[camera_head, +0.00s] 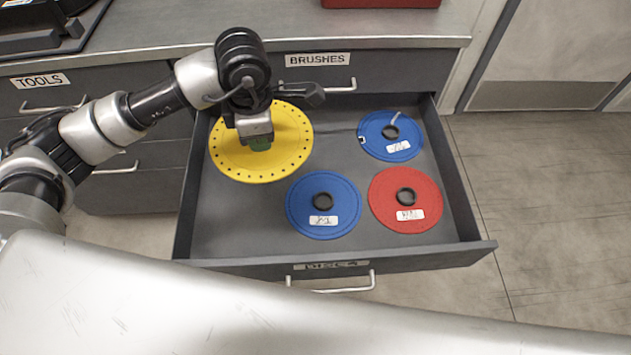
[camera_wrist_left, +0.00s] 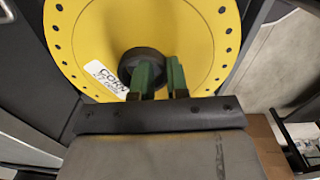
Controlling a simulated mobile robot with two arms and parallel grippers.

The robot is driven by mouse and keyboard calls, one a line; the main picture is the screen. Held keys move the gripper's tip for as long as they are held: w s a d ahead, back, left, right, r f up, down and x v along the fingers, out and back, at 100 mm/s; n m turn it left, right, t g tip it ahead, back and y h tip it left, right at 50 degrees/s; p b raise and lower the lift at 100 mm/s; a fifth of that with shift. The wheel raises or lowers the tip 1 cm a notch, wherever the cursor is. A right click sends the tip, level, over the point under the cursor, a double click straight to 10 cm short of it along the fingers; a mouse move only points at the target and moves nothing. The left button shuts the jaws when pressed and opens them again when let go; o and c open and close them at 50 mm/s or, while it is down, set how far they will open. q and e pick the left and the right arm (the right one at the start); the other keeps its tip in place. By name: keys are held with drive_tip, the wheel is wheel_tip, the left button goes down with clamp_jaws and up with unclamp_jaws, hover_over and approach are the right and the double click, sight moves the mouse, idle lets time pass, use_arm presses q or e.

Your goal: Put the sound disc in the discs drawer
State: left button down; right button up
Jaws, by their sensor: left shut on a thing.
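The yellow disc (camera_head: 285,155), with a ring of small holes near its rim, is at the left side of the open discs drawer (camera_head: 330,265). It also shows in the left wrist view (camera_wrist_left: 200,30), with a white label reading "CORN" and a dark central hub. My left gripper (camera_head: 260,144) is over the disc's middle, and its green fingers (camera_wrist_left: 161,78) are closed on the hub. I cannot tell whether the disc touches the drawer floor or hangs just above it. My right gripper is not in view.
In the drawer lie a blue disc (camera_head: 340,218) at the front middle, a red disc (camera_head: 420,190) at the front right and another blue disc (camera_head: 382,150) at the back right. The counter (camera_head: 400,28) and the brushes drawer (camera_head: 305,75) are behind.

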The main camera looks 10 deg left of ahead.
use_arm(q)
wheel_tip(320, 180, down, 3)
drive_tip(key=w+n+b, duration=0.2)
drive_tip(key=n+b, duration=0.1)
drive_tip(key=n, duration=0.6)
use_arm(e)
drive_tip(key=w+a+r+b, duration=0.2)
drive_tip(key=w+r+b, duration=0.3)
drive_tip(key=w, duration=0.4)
use_arm(q)
drive_tip(key=n+b, duration=0.7)
drive_tip(key=n, duration=1.4)
hover_over(243, 202)
wheel_tip(243, 202, down, 18)
drive_tip(key=shift+r, duration=0.25)
wheel_tip(243, 202, down, 2)
drive_tip(key=shift+s+f+b, duration=0.1)
drive_tip(key=shift+f+b, duration=0.05)
drive_tip(key=shift+b, duration=0.35)
drive_tip(key=shift+f, duration=0.75)
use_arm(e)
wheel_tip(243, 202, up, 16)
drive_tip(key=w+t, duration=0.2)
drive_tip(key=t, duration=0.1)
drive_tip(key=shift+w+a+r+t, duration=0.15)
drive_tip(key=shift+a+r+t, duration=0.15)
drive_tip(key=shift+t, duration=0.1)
